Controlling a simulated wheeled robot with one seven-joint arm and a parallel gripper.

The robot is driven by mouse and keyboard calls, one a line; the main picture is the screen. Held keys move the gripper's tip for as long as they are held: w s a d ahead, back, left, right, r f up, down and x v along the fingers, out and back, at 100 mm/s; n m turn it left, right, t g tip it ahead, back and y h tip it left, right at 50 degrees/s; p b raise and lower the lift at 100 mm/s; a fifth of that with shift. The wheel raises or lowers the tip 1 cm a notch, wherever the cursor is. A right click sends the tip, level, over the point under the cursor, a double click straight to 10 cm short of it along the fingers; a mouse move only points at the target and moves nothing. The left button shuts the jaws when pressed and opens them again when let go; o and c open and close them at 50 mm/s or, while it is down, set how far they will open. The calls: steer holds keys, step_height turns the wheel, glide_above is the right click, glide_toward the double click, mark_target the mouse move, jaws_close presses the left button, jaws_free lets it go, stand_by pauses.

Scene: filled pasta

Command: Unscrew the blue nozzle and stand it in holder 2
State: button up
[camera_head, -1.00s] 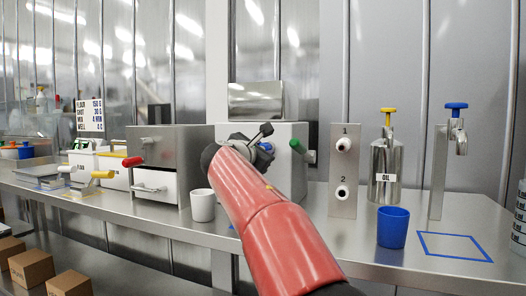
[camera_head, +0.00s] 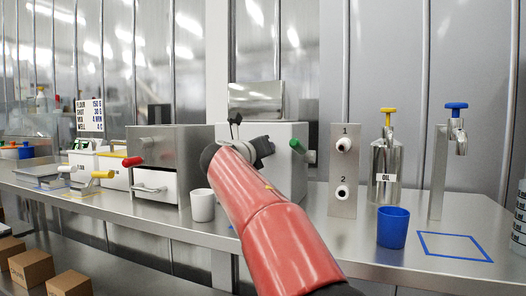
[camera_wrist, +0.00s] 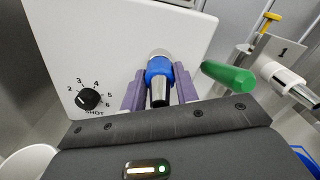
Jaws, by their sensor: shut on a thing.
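The blue nozzle (camera_wrist: 159,70), with a metal tip pointing toward the camera, sits on a metal outlet on the front of the white machine (camera_wrist: 110,32). My gripper (camera_wrist: 160,92) is shut on the nozzle, with one purple finger on each side of it. In the head view my gripper (camera_head: 250,146) is at the white machine's front (camera_head: 292,180), and my red arm hides the nozzle.
A green handle (camera_wrist: 229,78) sticks out just right of the nozzle. A dial (camera_wrist: 88,98) is to the left. A white cup (camera_head: 202,206) stands left of my arm. A blue cup (camera_head: 392,228), the oil dispenser (camera_head: 384,165) and a blue-topped tap (camera_head: 457,125) stand at the right.

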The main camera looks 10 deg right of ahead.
steer(key=n, duration=0.5)
steer(key=shift+n, duration=0.3)
steer(key=shift+n, duration=0.7)
steer(key=shift+d+f+n, duration=0.1)
steer(key=shift+d+n, duration=0.05)
steer(key=shift+n, duration=0.35)
steer(key=shift+n, duration=0.3)
